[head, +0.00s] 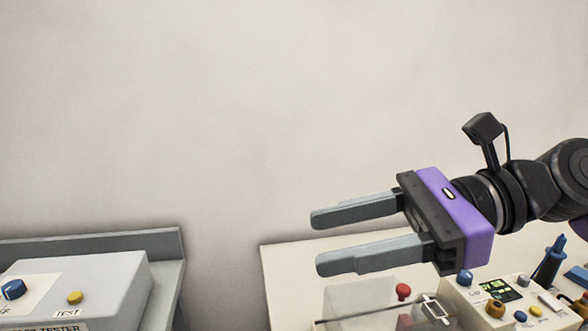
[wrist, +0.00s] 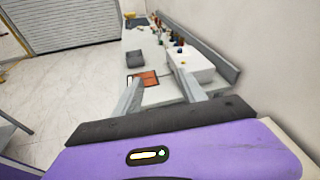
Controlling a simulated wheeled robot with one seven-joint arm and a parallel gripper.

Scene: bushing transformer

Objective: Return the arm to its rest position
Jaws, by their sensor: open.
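My gripper (head: 315,240) is at the right of the head view, with a purple body and two grey fingers pointing left. The fingers are apart and nothing is between them. The arm comes in from the right edge, and the gripper is in the air above the bench on the right. In the wrist view my gripper (wrist: 163,92) shows two fingers spread apart, reaching toward a bench in the distance.
A grey tester box (head: 90,285) with a blue knob and yellow button stands on the left bench (head: 165,285). Under my gripper, the right bench (head: 285,265) bears an instrument (head: 510,300) with knobs. A pale wall (head: 200,120) stands behind. The wrist view shows a roller door (wrist: 75,22) and open floor (wrist: 60,85).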

